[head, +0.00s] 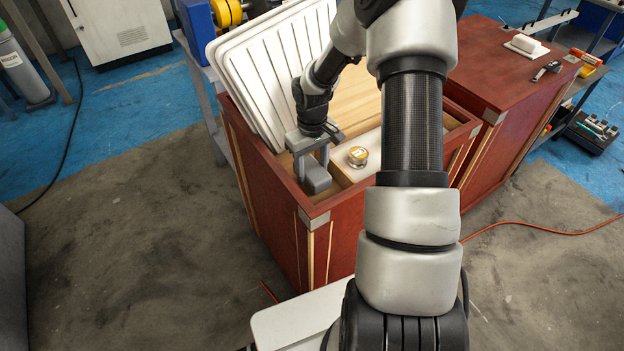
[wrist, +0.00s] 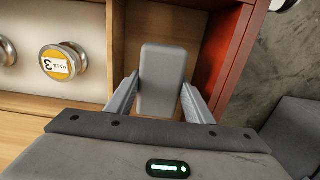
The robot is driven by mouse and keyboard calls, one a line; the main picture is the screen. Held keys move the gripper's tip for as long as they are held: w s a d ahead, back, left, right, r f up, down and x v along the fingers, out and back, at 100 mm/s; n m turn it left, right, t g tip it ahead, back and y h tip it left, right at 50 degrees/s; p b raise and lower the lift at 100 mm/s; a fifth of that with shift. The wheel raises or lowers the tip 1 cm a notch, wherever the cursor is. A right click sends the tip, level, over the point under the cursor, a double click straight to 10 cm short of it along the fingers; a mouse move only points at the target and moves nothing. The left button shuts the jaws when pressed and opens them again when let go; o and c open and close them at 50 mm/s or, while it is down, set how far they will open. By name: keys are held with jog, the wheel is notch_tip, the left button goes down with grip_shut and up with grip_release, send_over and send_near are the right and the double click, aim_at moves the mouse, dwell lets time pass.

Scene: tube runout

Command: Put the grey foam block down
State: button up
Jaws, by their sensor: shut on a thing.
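The grey foam block (head: 316,181) is between the fingers of my gripper (head: 313,160), inside the near-left corner of the open red crate (head: 318,212). In the wrist view the grey foam block (wrist: 163,65) stands out past both fingers of my gripper (wrist: 161,84), which are shut on its sides. The block is over a narrow bay between a wooden divider and the red crate wall (wrist: 228,60). Whether its underside touches the bay floor is hidden.
A white ribbed panel (head: 265,70) leans at the crate's back left. Another red chest (head: 505,80) stands right.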

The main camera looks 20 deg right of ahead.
aim_at(312, 169)
jog(key=shift+f, duration=1.7)
jog(key=shift+f+b, duration=0.2)
jog(key=shift+b, duration=0.15)
jog(key=o, duration=1)
notch_tip(312, 169, up, 12)
jog(key=shift+r+p, duration=0.25)
jog(key=shift+p, duration=0.65)
